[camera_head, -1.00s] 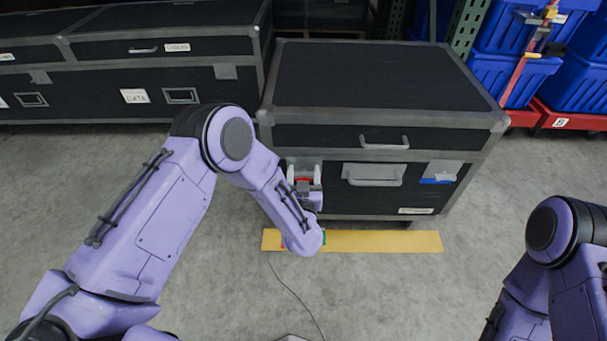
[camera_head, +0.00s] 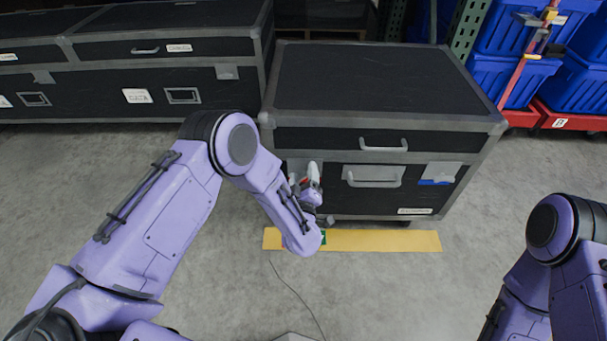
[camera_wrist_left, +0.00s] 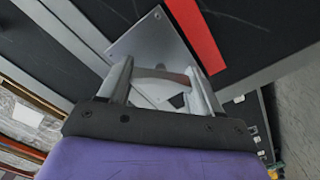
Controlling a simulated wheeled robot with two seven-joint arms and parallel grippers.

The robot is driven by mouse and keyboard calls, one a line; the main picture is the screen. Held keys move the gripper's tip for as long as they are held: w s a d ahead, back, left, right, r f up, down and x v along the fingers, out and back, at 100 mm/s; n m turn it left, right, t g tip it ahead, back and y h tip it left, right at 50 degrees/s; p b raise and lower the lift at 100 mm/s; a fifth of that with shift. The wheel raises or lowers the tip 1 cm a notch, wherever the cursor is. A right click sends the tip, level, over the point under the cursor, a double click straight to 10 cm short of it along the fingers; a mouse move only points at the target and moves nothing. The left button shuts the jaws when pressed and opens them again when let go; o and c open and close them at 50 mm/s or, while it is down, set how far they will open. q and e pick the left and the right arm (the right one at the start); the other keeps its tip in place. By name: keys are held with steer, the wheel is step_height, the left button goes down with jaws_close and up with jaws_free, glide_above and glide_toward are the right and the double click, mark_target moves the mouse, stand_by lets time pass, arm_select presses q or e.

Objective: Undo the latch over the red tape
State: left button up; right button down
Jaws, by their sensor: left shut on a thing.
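The black case (camera_head: 370,85) with grey metal edges stands ahead, lid down. In the left wrist view, the red tape (camera_wrist_left: 196,35) is a strip beside the latch's grey metal plate (camera_wrist_left: 150,42). My left gripper (camera_head: 307,174) is at the left part of the case's front, tilted. In the left wrist view its two fingers (camera_wrist_left: 160,78) are shut on a part of the latch, with a curved piece between them. The gripper hides most of this latch in the head view. My right arm shows at the lower right; its gripper is out of view.
A second latch plate with blue tape (camera_head: 435,182) is on the right of the front. Two grey handles (camera_head: 383,145) are between. More black cases (camera_head: 130,60) stand at left; blue totes (camera_head: 505,70) at right. A yellow floor strip (camera_head: 390,241) and bare floor lie in front.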

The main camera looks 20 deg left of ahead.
arm_select(q)
steer(key=n, duration=0.4)
steer(key=shift+f+n, duration=0.15)
steer(key=shift+n, duration=0.15)
steer(key=n, duration=0.4)
steer(key=shift+n, duration=0.3)
steer(key=o, duration=1.1)
steer(key=shift+c, duration=0.2)
steer(key=p+v, duration=0.2)
steer(key=v, duration=0.8)
steer(key=shift+s, duration=0.35)
